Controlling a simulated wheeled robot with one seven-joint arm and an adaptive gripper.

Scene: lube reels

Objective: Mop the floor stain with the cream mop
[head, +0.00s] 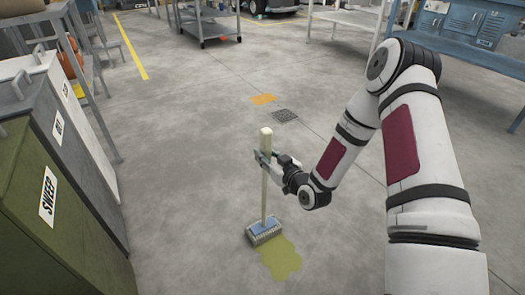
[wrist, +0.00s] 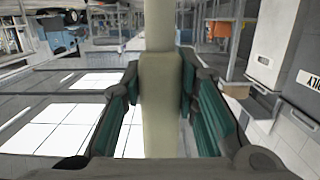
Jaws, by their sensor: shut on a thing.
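The cream mop (head: 265,190) stands nearly upright in the head view, its blue and grey head (head: 264,233) low at the floor. My gripper (head: 263,157) is shut around the upper part of the cream handle. In the wrist view, the handle (wrist: 159,110) runs between my two green-padded fingers. The yellow-green floor stain (head: 280,262) lies on the grey concrete. The mop head is at the stain's upper left edge and seems to overlap it slightly. Whether the head presses on the floor cannot be told for sure.
Bins, one marked SWEEP (head: 48,196), stand along the left. A small orange patch (head: 263,99) and a floor drain (head: 285,115) lie beyond the mop. A grey cart (head: 208,25) and blue cabinets (head: 470,25) are farther back. The floor around the stain is clear.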

